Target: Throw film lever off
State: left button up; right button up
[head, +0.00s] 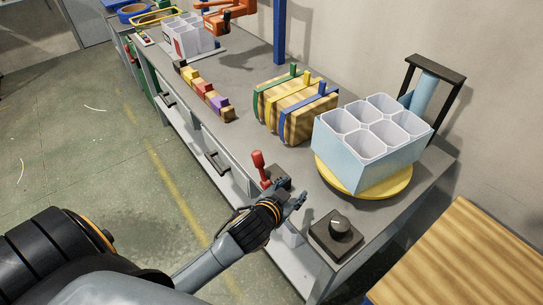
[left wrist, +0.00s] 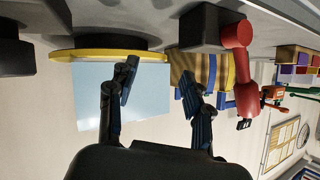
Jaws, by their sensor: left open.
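The red lever (head: 260,168) stands on a small dark base (head: 277,176) near the front edge of the grey bench, its handle up and leaning slightly left. In the left wrist view, which is upside down, the red lever (left wrist: 242,70) hangs from its dark block (left wrist: 212,27) to the right of the fingers. My left gripper (head: 299,196) is open and empty, just right of and nearer than the lever in the head view. Its two fingers (left wrist: 158,88) are apart, and the lever is outside them. My right gripper is not in view.
A dark box with a round knob (head: 339,226) sits at the bench's near end. A light blue compartment box (head: 352,162) stands on a yellow turntable (head: 372,190). Strapped wood (head: 290,105) and coloured blocks (head: 206,90) lie farther back. A light blue roll (head: 424,94) stands behind.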

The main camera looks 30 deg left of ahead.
pick_arm(q)
jog(key=w+d+r+m+t+h, duration=0.3)
jog(key=w+d+r+m+h, duration=0.1)
jog(key=r, duration=0.6)
jog(key=w+d+r+m+t+h, duration=0.3)
jog(key=d+r+h, duration=0.1)
jog(key=r, duration=0.5)
jog(key=s+d+r+m+g+h, duration=0.3)
jog(key=d+r+m+g+h, duration=0.45)
jog(key=m, duration=0.65)
jog(key=m+g+y, duration=0.1)
jog(key=g+y, duration=0.9)
jog(key=y, duration=0.5)
send_near(257, 153)
jog(key=shift+h, duration=0.35)
jog(key=f, duration=0.4)
jog(key=f+p, duration=0.1)
jog(key=f, duration=0.6)
jog(key=shift+w+d+f, duration=0.1)
jog(key=shift+w+f, duration=0.25)
